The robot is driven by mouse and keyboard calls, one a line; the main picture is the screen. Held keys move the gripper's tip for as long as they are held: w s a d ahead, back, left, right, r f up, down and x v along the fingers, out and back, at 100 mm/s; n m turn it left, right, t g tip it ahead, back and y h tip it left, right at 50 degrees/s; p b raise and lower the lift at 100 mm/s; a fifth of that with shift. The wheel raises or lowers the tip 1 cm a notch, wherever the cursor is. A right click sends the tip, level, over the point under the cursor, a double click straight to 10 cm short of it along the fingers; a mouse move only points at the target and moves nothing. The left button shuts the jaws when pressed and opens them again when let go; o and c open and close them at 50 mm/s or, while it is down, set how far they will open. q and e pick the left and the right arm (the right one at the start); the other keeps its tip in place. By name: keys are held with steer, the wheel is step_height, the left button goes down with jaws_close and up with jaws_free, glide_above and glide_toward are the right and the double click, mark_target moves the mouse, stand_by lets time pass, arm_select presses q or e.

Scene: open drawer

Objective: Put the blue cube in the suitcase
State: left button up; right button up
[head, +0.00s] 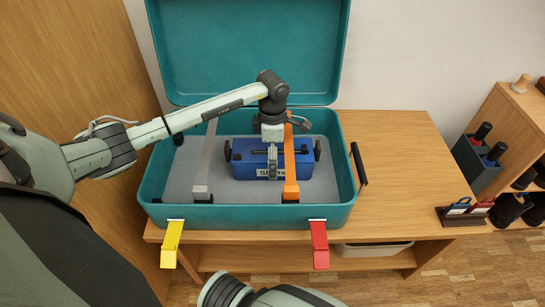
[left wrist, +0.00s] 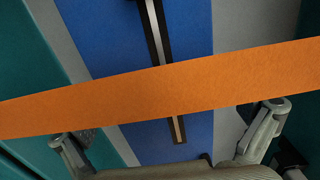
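The teal suitcase (head: 250,218) stands open on the wooden table, its lid (head: 247,50) raised at the back. A blue box (head: 250,170) with a black handle and white lettering lies inside; no plain blue cube shows. It also shows in the left wrist view (left wrist: 105,42). My left gripper (head: 272,160) is over the right half of the blue box, beside the orange strap (head: 290,165). In the left wrist view my fingers (left wrist: 165,125) are wide apart, with nothing clamped visible. The orange strap (left wrist: 150,95) crosses between that camera and the box. My right gripper is out of view.
A grey strap (head: 204,165) runs across the suitcase's left part. A yellow latch (head: 171,244) and a red latch (head: 319,244) hang open at the front. A shelf (head: 500,130) with dark items stands at far right.

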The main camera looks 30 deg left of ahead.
arm_select(q)
step_height(320, 180, up, 12)
steer(key=shift+r, duration=0.15)
stand_by(0.6)
stand_by(0.4)
